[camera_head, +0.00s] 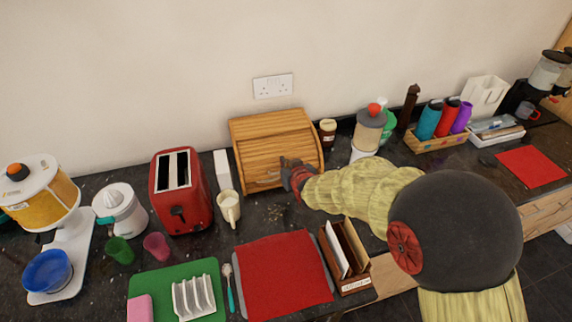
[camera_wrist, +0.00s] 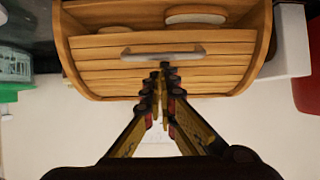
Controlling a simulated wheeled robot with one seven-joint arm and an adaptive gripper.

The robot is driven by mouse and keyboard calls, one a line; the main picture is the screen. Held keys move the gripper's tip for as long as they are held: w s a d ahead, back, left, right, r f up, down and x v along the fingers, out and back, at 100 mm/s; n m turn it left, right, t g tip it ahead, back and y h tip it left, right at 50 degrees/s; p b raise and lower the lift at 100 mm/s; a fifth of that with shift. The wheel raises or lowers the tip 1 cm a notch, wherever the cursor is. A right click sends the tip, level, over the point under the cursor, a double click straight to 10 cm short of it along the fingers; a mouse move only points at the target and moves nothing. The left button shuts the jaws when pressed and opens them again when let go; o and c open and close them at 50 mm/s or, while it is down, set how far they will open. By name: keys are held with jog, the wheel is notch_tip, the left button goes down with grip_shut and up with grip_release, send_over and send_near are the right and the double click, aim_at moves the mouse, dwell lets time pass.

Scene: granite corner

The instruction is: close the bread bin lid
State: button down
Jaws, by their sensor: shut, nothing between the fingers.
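The wooden bread bin (camera_head: 262,126) stands against the wall, between the red toaster and the jars. In the wrist view, which looks upside down, its slatted lid (camera_wrist: 105,66) is partly lowered. A gap remains along the lid's edge, and pale rounded items (camera_wrist: 195,16) show inside. The lid's grey bar handle (camera_wrist: 140,51) is near that edge. My gripper (camera_wrist: 163,72) is shut and empty, its fingertips close to the handle on the lid side. I cannot tell whether they touch. In the head view my gripper (camera_head: 288,170) is at the bin's front right and hides part of it.
The red toaster (camera_head: 162,207), white box (camera_head: 222,170) and cream mug (camera_head: 229,205) stand left of the bin. A brown jar (camera_head: 327,130) and blender stand right. A red mat (camera_head: 272,275) and letter rack (camera_head: 360,255) lie in front. Dark counter shows between mug and mat.

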jog(key=shift+s+d+f+t+b, duration=0.1)
jog(key=shift+s+f+t+b, duration=0.35)
jog(key=shift+b, duration=0.65)
jog(key=shift+s+d+f+t+b, duration=0.1)
jog(key=shift+f+b, duration=0.55)
jog(key=shift+b, duration=0.5)
jog(key=shift+s+d+f+t+b, duration=0.1)
jog(key=shift+s+f+t+b, duration=0.35)
jog(key=shift+b, duration=0.65)
jog(key=shift+s+f+y+b, duration=0.3)
jog(key=shift+f+b, duration=0.45)
jog(key=shift+b, duration=0.15)
jog(key=r, duration=0.1)
jog(key=w+r, duration=0.1)
jog(key=w+r+p, duration=0.1)
jog(key=r, duration=0.1)
jog(key=shift+w+a, duration=0.2)
jog(key=shift+a, duration=0.05)
jog(key=f+p+v, duration=0.1)
jog(key=p+v, duration=0.1)
jog(key=v, duration=0.8)
jog(key=shift+s, duration=0.2)
